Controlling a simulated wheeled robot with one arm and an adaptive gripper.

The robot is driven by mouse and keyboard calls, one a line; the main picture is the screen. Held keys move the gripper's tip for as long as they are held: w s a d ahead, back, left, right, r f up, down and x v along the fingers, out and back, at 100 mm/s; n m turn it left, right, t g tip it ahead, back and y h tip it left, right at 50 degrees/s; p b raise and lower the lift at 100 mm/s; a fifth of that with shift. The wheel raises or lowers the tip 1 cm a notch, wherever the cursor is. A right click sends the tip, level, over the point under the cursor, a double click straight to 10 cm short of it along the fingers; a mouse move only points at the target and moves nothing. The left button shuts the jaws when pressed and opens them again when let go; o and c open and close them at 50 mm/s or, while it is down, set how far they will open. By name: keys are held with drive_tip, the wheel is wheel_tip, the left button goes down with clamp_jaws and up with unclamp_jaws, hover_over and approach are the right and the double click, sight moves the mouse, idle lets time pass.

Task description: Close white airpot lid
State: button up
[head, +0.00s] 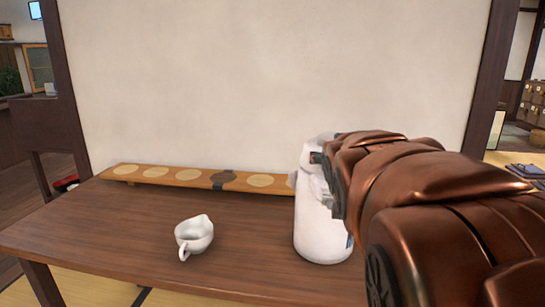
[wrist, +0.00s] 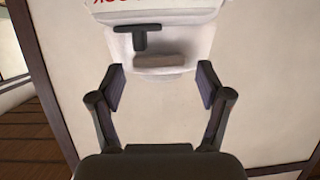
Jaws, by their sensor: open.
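The white airpot (head: 322,230) stands upright at the right part of the wooden table. My arm hides part of its right side and top. White shows at its top left, but I cannot tell the lid's angle from the head view. In the wrist view the airpot's white upper part (wrist: 185,42) has red lettering, a black T-shaped piece and a grey-beige piece. My gripper (wrist: 162,86) is open and empty, its two fingers wide apart just below that white part in the picture. In the head view my arm mostly hides the gripper, close to the airpot's top.
A white pitcher (head: 194,236) stands on the table (head: 120,225) left of the airpot. A long wooden board (head: 150,173) with round pads lies along the back edge, by the pale wall (head: 260,80). The table's front left is clear.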

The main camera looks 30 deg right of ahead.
wheel_tip(320, 180, up, 10)
idle(0.6)
idle(0.5)
